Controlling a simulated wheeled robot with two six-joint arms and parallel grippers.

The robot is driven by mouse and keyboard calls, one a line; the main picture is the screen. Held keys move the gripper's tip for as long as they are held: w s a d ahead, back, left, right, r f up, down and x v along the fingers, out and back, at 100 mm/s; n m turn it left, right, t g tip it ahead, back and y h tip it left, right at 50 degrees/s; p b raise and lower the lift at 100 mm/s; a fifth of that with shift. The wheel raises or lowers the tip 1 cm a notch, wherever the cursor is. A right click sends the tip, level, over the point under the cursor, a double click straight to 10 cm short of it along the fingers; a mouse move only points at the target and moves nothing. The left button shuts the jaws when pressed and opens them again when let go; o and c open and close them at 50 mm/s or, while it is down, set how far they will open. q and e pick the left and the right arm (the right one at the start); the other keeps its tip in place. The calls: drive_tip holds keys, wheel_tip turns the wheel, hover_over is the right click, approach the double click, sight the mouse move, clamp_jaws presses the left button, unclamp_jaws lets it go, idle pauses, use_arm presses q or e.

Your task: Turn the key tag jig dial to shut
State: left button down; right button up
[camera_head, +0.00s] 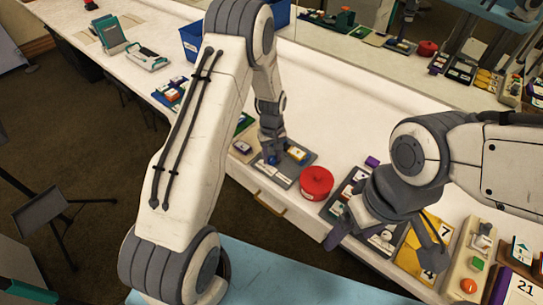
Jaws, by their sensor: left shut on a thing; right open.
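The key tag jig looks to be the grey plate (282,181) near the front edge of the white counter, with an orange and white piece on its right part. My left gripper (271,157) points down onto this plate from above. It is shut on a small blue part, which looks like the dial (272,161). The fingers hide most of that part, so its setting and any markings cannot be read. My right gripper (386,244) is open and empty, above the counter to the right, apart from the jig.
A red round container (316,181) stands just right of the jig. Several trays, a yellow envelope (424,255) and a beige board (469,262) lie under and beside my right gripper. A blue bin (191,42) stands further back. The counter's middle behind the jig is clear.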

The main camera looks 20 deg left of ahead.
sight(272, 158)
use_arm(q)
drive_tip(key=n, duration=0.3)
drive_tip(key=shift+n, duration=2.2)
drive_tip(key=shift+w, duration=0.1)
drive_tip(key=c, duration=0.5)
unclamp_jaws()
drive_tip(key=shift+r+b, duration=0.1)
drive_tip(key=shift+b, duration=0.2)
wheel_tip(272, 158, up, 10)
drive_tip(key=b, duration=0.1)
drive_tip(key=shift+r, duration=0.15)
